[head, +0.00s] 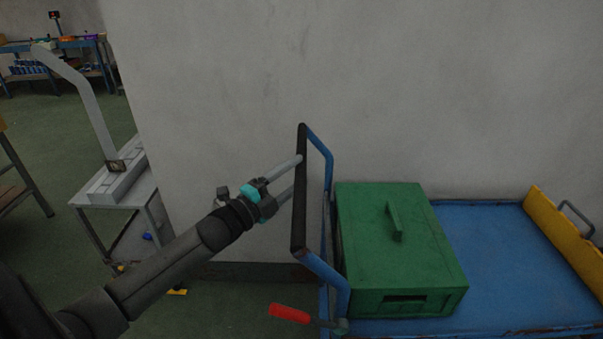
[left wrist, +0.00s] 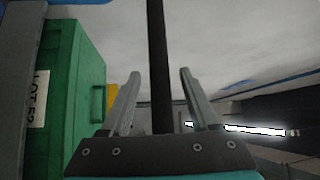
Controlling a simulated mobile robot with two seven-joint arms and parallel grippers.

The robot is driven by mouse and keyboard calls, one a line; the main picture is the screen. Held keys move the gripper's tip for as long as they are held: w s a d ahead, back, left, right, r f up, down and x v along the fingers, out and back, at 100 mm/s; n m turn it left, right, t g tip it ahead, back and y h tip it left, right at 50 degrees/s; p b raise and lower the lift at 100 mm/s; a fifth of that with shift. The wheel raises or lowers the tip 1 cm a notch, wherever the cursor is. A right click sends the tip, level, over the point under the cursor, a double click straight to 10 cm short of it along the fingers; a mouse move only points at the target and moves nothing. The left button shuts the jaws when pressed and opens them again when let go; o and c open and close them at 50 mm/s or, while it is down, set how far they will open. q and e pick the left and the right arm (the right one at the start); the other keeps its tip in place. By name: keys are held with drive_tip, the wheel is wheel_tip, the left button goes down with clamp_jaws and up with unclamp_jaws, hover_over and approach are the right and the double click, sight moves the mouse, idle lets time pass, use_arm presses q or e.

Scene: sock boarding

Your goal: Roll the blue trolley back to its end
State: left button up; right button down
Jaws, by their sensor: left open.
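The blue trolley (head: 492,246) stands against the pale wall at the right of the head view. Its push handle has a black grip bar (head: 300,215) on a blue frame (head: 322,150). My left gripper (head: 297,176) is at the bar, with its fingers pointing right. In the left wrist view the dark bar (left wrist: 158,65) runs between the two open fingers (left wrist: 158,95), with a gap on each side. A red lever (head: 289,313) sticks out low at the trolley's handle end. My right gripper is not in view.
A green box (head: 400,245) with a lid handle rides on the trolley near the push handle. A yellow board (head: 563,232) stands at the trolley's far end. A grey wheeled stand (head: 118,190) is at the left. Green floor (head: 70,140) is open beyond it.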

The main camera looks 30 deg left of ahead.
use_arm(q)
drive_tip(key=shift+x, duration=1.1)
drive_tip(key=shift+c, duration=0.4)
clamp_jaws()
idle(0.4)
